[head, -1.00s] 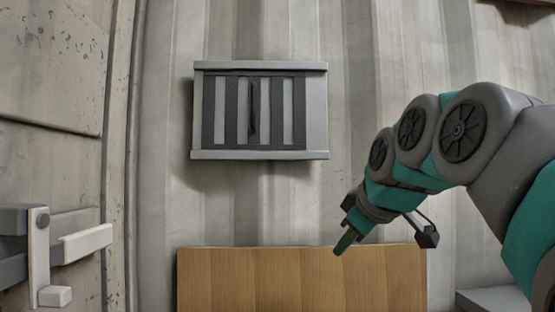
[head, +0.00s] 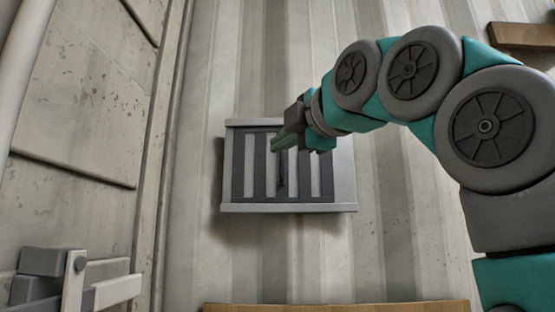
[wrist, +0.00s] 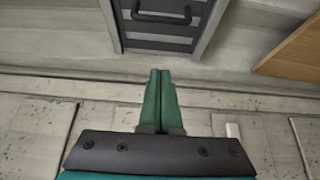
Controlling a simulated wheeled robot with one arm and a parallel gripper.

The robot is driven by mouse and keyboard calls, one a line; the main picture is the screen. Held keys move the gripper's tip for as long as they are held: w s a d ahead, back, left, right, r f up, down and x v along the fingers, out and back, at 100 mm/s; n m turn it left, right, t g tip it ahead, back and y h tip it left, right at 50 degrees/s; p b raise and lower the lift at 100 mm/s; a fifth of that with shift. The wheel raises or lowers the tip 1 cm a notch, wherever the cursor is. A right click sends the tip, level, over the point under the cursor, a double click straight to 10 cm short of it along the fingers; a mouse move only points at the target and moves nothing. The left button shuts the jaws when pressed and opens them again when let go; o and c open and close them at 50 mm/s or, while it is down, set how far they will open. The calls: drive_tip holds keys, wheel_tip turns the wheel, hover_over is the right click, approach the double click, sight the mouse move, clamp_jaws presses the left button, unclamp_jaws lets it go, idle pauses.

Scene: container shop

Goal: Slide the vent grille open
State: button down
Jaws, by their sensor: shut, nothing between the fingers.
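The vent grille (head: 261,180), with dark vertical bars in a light grey frame (head: 343,180), is on the corrugated wall. A dark upright handle (head: 281,171) is near its middle, its upper part hidden by my gripper in the head view. The wrist view shows the handle (wrist: 161,17) as a dark bar across the grille (wrist: 157,43) at the top. My gripper (head: 276,146) is in front of the grille's upper part in the head view. In the wrist view my gripper's green fingers (wrist: 160,75) are shut together and empty, apart from the handle.
A door with a latch lever (head: 118,291) stands at the left. A wooden surface (head: 340,307) lies below the grille. A wooden shelf (head: 525,36) is at the upper right. The wall (head: 400,225) around the grille is clear.

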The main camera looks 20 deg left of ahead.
sight(282, 153)
drive_tip(key=p+x, duration=0.5)
drive_tip(key=x, duration=0.5)
drive_tip(key=shift+w+d+f+b, duration=0.15)
drive_tip(key=shift+w+d, duration=0.15)
drive_tip(key=shift+d, duration=0.3)
drive_tip(key=shift+w+d+r+b, duration=0.1)
drive_tip(key=shift+w+d, duration=0.2)
drive_tip(key=shift+d, duration=0.3)
drive_tip(key=shift+w+d+f+b, duration=0.15)
drive_tip(key=shift+w+d, duration=0.15)
drive_tip(key=shift+d, duration=0.35)
drive_tip(key=shift+d+r, duration=0.15)
drive_tip(key=shift+r, duration=0.2)
drive_tip(key=shift+w+d+r, duration=0.1)
drive_tip(key=shift+d+r, duration=0.05)
drive_tip(key=shift+d, duration=0.15)
drive_tip(key=shift+w+d+f, duration=0.15)
drive_tip(key=shift+d, duration=0.4)
drive_tip(key=shift+w+d+f, duration=0.1)
drive_tip(key=shift+d+f, duration=0.1)
drive_tip(key=shift+d, duration=0.35)
